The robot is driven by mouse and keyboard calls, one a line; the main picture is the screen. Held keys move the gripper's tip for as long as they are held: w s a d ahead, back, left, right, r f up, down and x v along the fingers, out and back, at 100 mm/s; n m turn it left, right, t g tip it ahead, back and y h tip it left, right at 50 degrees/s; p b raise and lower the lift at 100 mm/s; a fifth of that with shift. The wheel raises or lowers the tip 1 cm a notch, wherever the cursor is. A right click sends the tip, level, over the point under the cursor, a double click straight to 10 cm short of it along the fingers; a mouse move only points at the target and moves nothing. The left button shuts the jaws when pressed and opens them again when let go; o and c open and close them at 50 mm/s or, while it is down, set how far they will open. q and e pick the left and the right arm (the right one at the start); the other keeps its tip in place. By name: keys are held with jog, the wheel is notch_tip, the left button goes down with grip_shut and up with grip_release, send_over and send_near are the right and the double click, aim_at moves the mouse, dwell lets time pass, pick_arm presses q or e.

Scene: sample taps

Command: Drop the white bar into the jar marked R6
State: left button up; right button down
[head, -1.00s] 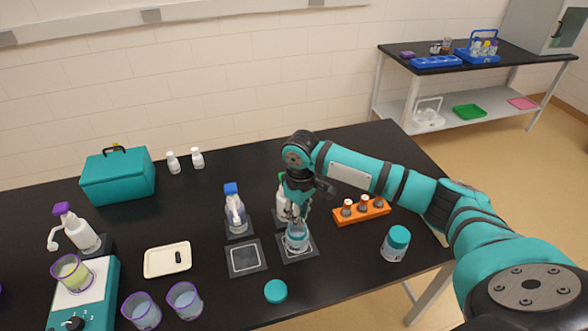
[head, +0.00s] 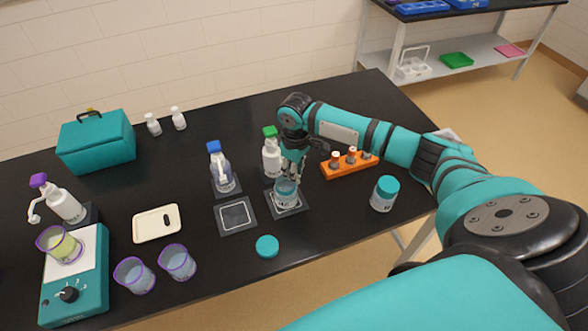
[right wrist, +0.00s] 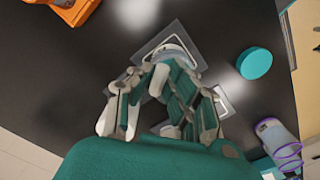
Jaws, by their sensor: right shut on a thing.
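My right gripper (head: 291,172) points down at the mouth of an open glass jar (head: 286,194), its fingertips at or just inside the rim. The jar stands upright on a dark square mat, and I cannot read any mark on it. In the right wrist view the fingers (right wrist: 165,90) are closed together over the jar. What they hold is hidden between them; no white bar shows elsewhere, so I take it to be the white bar. A second jar with a teal lid (head: 384,194) stands to the right. My left gripper is out of view.
A loose teal lid (head: 267,246) lies in front of the open jar. A green-capped bottle (head: 271,153) stands close behind it. An orange rack (head: 347,168) is right, an empty mat (head: 236,216) left. A cream tray (head: 146,233) holds a black bar. Beakers (head: 178,262) stand front left.

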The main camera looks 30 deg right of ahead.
jog(key=shift+a+f, duration=0.15)
jog(key=shift+s+a, duration=0.15)
jog(key=shift+a, duration=0.1)
jog(key=c, duration=1.7)
grip_release()
jog(key=shift+s+a+r, duration=0.1)
jog(key=shift+a+r, duration=0.1)
jog(key=shift+r, duration=0.1)
jog(key=shift+o, duration=2.3)
jog(key=shift+d+f, duration=0.1)
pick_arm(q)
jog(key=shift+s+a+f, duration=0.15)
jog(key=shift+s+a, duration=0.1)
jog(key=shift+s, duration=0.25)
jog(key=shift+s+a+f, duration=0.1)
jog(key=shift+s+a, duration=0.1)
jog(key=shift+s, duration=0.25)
pick_arm(e)
notch_tip(320, 180, up, 12)
jog(key=shift+f, duration=0.1)
